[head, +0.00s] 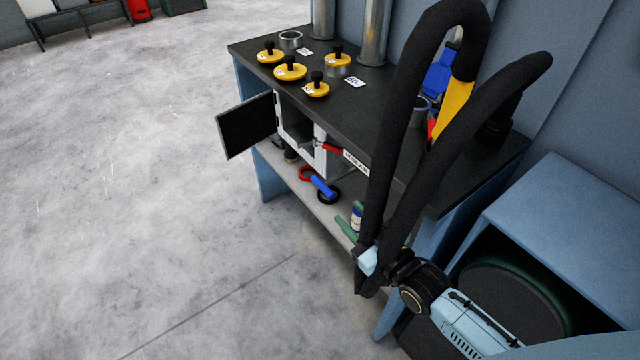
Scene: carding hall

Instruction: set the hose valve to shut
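The hose valve shows as a small red lever (331,148) at the front edge of the dark bench, beside a white label (355,161) too small to read surely. The lever lies roughly along the bench edge, pointing toward the label. My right gripper (368,262) is at the lower right, below and to the right of the lever and well apart from it. Thick black hoses (405,110) overlap it in the picture, and its fingers are too hidden to tell open from shut. My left gripper is not in view.
The bench (375,105) carries several yellow knobbed discs (289,72). A white box (297,130) under its top has its dark door (247,126) swung open. The floor (150,200) at left is clear.

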